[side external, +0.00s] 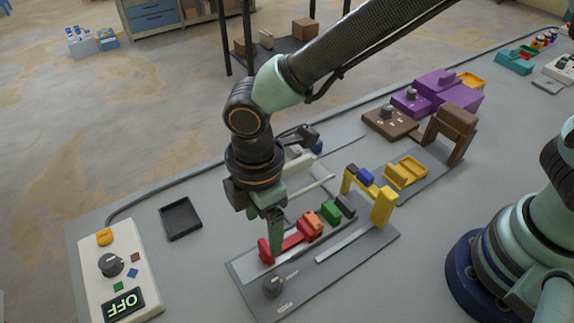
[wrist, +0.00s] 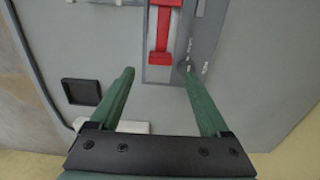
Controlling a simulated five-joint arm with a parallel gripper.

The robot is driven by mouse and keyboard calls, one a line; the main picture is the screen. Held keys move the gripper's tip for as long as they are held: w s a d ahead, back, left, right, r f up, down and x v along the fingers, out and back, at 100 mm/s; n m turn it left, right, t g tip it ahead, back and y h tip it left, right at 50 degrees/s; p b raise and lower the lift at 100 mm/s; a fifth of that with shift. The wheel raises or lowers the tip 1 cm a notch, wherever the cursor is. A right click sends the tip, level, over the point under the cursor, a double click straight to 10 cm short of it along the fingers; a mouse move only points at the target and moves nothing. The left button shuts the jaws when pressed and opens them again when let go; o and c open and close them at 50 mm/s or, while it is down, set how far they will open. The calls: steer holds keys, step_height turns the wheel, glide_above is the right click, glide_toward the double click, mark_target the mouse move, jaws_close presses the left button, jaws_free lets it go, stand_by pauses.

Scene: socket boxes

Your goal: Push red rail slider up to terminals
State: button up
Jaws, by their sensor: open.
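The red rail slider (side external: 265,251) lies on the rail of a grey board, with an upright red end at the left and a flat red part reaching right. My gripper (side external: 277,248) is open and points down at the slider, its green finger covering part of it. Terminal blocks, orange (side external: 313,221), green (side external: 330,211) and dark (side external: 345,205), sit in a row along the rail to the right. In the wrist view the slider (wrist: 160,58) shows just beyond and between the open fingertips (wrist: 158,72). Whether a finger touches it cannot be told.
A grey knob (side external: 272,286) stands on the board near the slider. A yellow bracket (side external: 383,207) rises right of the terminals. A white box with a dial and an OFF display (side external: 123,303) and a black tray (side external: 181,219) are at left, with bare table around them.

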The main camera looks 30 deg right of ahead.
mark_target(266, 246)
step_height(266, 246, up, 5)
stand_by(0.3)
steer(key=shift+r, duration=0.3)
steer(key=shift+c, duration=1.4)
step_height(266, 246, down, 12)
steer(key=shift+r, duration=0.25)
steer(key=shift+c, duration=0.3)
jaws_close()
steer(key=shift+d+r, duration=0.1)
